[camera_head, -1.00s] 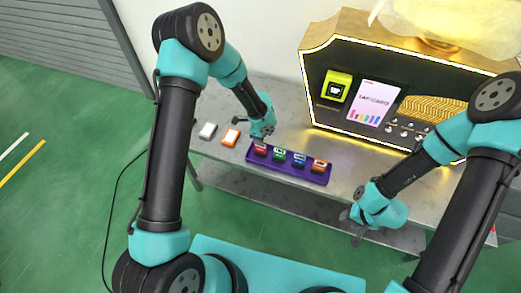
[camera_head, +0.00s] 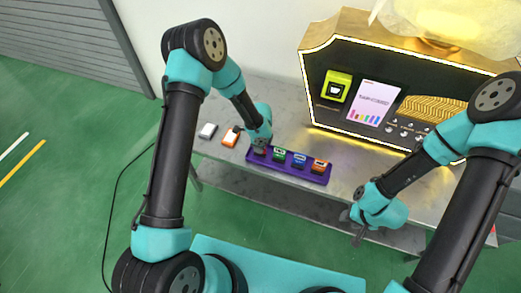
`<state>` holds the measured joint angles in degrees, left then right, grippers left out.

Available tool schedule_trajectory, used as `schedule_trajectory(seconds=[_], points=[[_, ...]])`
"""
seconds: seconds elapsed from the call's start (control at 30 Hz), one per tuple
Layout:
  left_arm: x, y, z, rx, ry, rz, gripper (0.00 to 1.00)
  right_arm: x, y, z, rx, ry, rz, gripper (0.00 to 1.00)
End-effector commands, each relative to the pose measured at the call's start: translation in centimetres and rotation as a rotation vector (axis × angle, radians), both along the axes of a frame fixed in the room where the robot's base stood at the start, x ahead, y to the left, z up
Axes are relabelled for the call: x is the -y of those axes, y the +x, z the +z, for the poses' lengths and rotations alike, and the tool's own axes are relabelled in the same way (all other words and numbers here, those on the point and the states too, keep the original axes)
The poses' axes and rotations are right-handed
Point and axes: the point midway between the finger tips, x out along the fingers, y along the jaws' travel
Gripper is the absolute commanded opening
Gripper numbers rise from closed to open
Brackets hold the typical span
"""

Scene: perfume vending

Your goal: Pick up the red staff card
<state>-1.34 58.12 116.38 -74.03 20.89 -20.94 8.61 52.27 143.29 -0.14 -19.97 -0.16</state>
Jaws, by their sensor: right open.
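The purple tray (camera_head: 290,172) stands on the metal table with a row of colored cards in it. The red staff card's place is the tray's left end, and my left gripper (camera_head: 250,147) now covers it from above. My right gripper (camera_head: 355,228) is open and empty, hanging by the table's front edge to the right of the tray.
Green (camera_head: 279,154), blue (camera_head: 299,159) and orange (camera_head: 320,165) cards stand in the tray. A white item (camera_head: 207,131) and an orange item (camera_head: 230,138) lie left of it. The gold vending machine (camera_head: 318,60) stands behind with a lit screen (camera_head: 369,102).

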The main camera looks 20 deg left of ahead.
Motion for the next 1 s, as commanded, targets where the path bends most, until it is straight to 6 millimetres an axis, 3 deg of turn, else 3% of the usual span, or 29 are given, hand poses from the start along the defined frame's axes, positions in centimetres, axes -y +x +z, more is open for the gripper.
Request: schedule_trajectory(seconds=[0.07,0.4,1.0], points=[[0.0,0.0,0.01,0.0,0.0,0.0,0.33,0.0,0.0,0.0,0.0,0.0,0.0,0.43],[0.0,0.0,0.02,0.0,0.0,0.0,0.0,0.0,0.0,0.0,0.0,0.0,0.0,0.43],[0.03,0.05,0.87,0.002,0.0,-0.001,0.0,0.0,0.0,0.0,0.0,0.0,0.0,0.43]])
